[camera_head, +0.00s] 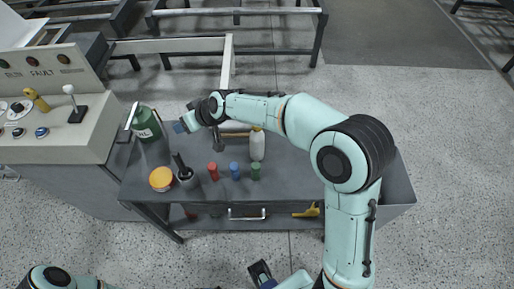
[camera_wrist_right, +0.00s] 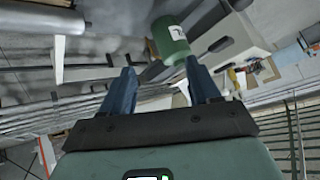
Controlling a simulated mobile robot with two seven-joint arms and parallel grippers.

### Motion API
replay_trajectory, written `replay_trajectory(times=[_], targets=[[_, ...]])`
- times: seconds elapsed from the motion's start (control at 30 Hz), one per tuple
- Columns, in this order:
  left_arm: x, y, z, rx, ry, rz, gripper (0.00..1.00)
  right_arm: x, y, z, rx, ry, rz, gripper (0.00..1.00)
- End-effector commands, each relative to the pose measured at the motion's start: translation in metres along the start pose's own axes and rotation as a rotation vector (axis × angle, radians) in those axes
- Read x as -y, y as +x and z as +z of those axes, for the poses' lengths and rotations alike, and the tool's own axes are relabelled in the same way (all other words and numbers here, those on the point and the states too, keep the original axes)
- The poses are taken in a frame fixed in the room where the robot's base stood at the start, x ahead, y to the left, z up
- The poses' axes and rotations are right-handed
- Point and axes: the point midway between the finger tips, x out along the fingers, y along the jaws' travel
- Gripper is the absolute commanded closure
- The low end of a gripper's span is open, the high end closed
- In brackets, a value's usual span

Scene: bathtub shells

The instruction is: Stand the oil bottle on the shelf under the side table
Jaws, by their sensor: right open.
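A pale bottle with a yellowish cap (camera_head: 257,145) stands upright on the dark side table (camera_head: 300,178), partly behind my right arm; it looks most like the oil bottle, though no label is readable. My right gripper (camera_head: 183,118) is open and empty above the table's back left, close to a green canister (camera_head: 147,124). In the right wrist view the canister (camera_wrist_right: 170,40) shows beyond the fingertips, apart from them. The lower shelf (camera_head: 280,222) shows only as a strip under the tabletop. What seems to be my left gripper (camera_head: 262,272) is at the bottom edge, its jaws unclear.
An orange-lidded jar (camera_head: 161,179), a dark cup with a brush (camera_head: 187,177) and red (camera_head: 213,171), blue (camera_head: 235,170) and green (camera_head: 255,171) small bottles stand on the table. A yellow tool (camera_head: 307,211) lies on the shelf. A control console (camera_head: 60,150) adjoins at left.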

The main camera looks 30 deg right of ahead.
Motion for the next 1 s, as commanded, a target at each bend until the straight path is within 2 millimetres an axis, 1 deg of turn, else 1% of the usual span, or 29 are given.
replay_trajectory(times=[0.03, 0.13, 0.23, 0.37, 0.47, 0.57, 0.67, 0.7, 0.8, 0.9, 1.0], targets=[[0.003, 0.007, 0.0, -0.001, 0.0, 0.0, 0.19, 0.011, 0.011, 0.003, -0.07, 0.029, -0.002, 0.39], [0.005, 0.015, -0.001, -0.005, 0.0, 0.0, 0.19, 0.024, 0.02, 0.002, -0.22, 0.102, 0.029, 0.39], [0.007, 0.022, -0.003, -0.01, 0.0, 0.001, 0.19, 0.027, 0.023, 0.007, -0.354, 0.176, 0.097, 0.39], [0.01, 0.032, -0.005, -0.014, 0.0, 0.002, 0.19, 0.019, 0.016, 0.025, -0.5, 0.263, 0.231, 0.39], [0.012, 0.039, -0.006, -0.017, 0.0, 0.002, 0.19, 0.007, 0.004, 0.045, -0.589, 0.307, 0.362, 0.39], [0.014, 0.046, -0.008, -0.02, 0.0, 0.003, 0.19, -0.006, -0.014, 0.072, -0.663, 0.329, 0.511, 0.39], [0.016, 0.053, -0.009, -0.023, 0.0, 0.003, 0.19, -0.019, -0.039, 0.101, -0.73, 0.327, 0.677, 0.39], [0.016, 0.055, -0.01, -0.024, 0.0, 0.004, 0.19, -0.024, -0.05, 0.112, -0.753, 0.318, 0.743, 0.39], [0.018, 0.06, -0.011, -0.027, 0.0, 0.004, 0.19, -0.032, -0.078, 0.135, -0.801, 0.285, 0.891, 0.39], [0.018, 0.063, -0.012, -0.029, 0.0, 0.005, 0.19, -0.035, -0.1, 0.15, -0.835, 0.253, 0.994, 0.39], [0.018, 0.064, -0.013, -0.03, 0.0, 0.005, 0.19, -0.037, -0.113, 0.157, -0.855, 0.231, 1.052, 0.39]])
